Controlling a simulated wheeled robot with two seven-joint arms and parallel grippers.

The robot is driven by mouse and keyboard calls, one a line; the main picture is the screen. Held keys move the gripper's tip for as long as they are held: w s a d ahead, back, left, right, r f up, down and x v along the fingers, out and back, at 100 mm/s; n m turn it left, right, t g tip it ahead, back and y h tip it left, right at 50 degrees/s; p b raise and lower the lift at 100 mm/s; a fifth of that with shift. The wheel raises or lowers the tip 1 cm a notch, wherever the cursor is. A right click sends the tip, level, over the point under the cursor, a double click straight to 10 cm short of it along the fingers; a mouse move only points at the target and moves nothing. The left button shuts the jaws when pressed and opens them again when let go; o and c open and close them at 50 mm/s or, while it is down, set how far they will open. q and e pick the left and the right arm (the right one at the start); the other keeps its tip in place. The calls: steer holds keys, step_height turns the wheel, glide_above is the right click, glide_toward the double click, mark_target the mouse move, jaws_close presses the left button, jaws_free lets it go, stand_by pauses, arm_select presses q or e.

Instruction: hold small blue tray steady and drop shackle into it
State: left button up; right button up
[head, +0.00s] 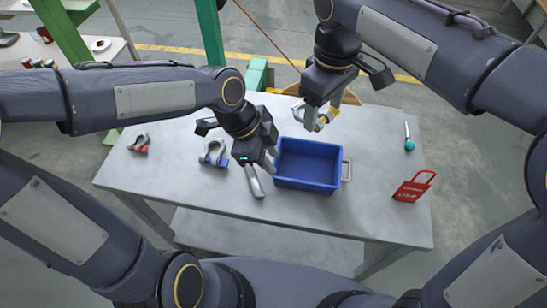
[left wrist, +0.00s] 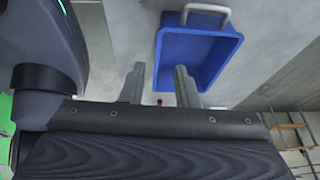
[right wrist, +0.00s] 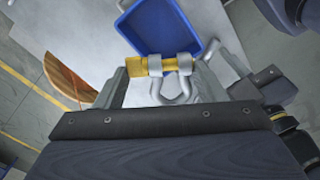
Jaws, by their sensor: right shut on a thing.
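The small blue tray (head: 309,184) stands on the table with a grey metal handle (head: 346,171) at its right end. It also shows in the left wrist view (left wrist: 200,48). My left gripper (head: 264,175) is at the tray's left end with its fingers apart, one seen over the tray's edge in the left wrist view; contact cannot be told. My right gripper (head: 323,114) is shut on a grey shackle with a yellow pin (right wrist: 155,67). It holds the shackle above the tray's far side, and the tray (right wrist: 160,25) shows beyond it in the right wrist view.
A shackle with a blue pin (head: 213,153) and one with a red pin (head: 139,144) lie on the table (head: 190,190) left of the tray. A red padlock-shaped tag (head: 412,188) and a teal-ended tool (head: 409,143) lie to the right. A green post (head: 209,32) stands behind.

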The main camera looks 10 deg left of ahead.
mark_target(289, 185)
arm_select(q)
steer(key=x, duration=1.2)
jaws_close()
